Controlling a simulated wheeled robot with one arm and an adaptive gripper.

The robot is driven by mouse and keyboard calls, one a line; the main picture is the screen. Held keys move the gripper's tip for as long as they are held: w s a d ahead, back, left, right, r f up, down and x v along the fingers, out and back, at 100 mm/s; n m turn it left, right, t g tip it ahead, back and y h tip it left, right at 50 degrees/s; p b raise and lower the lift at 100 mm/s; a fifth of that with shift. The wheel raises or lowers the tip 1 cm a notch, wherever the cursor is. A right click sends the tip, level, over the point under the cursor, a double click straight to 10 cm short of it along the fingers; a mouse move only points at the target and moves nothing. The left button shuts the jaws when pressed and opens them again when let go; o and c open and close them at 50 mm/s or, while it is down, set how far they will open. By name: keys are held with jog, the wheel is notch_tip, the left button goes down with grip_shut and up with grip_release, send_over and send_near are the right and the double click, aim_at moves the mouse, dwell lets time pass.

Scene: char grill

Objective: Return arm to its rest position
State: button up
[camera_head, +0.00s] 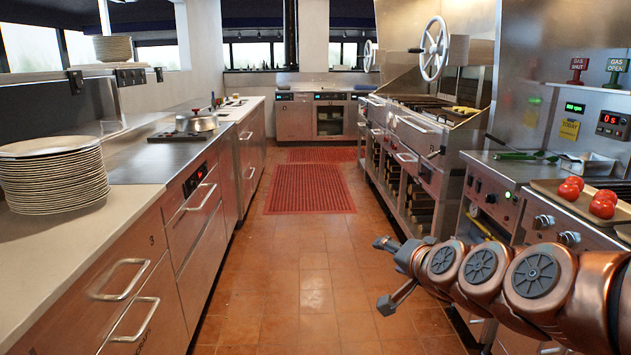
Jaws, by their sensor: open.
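My arm (481,266) reaches in from the lower right and stretches left over the floor, in front of the right-hand cooking counter. Its copper joints with grey caps show clearly. My gripper (384,274) is at the arm's left end, above the tiled aisle. Its fingers are spread apart, one near the arm's upper edge and one pointing down and left. Nothing is between them, and it touches no object.
Tomatoes (588,194) sit on a tray (543,187) on the right counter, close behind my arm. A stack of plates (52,174) stands on the left counter. A pot (202,121) is farther back. The aisle with red mats (309,188) is clear.

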jog(key=s+a+r+n+g+p, duration=0.1)
jog(key=s+a+n+g+p, duration=0.15)
jog(key=s+g+p, duration=0.4)
jog(key=s+a+r+n+g+p, duration=0.1)
jog(key=s+n+p, duration=0.2)
jog(key=s, duration=0.7)
jog(key=s+d+r+n+g+h+p, duration=0.1)
jog(key=s+d+r+g+p, duration=0.1)
jog(key=s, duration=0.8)
jog(key=s+d+r+n+g+h+p, duration=0.1)
jog(key=s+d+r+g+h+p, duration=0.1)
jog(key=s+d+g+p, duration=0.2)
jog(key=s+p, duration=0.3)
jog(key=s, duration=0.3)
jog(key=shift+r+g, duration=0.15)
jog(key=shift+g, duration=0.2)
jog(key=shift+s+d, duration=0.1)
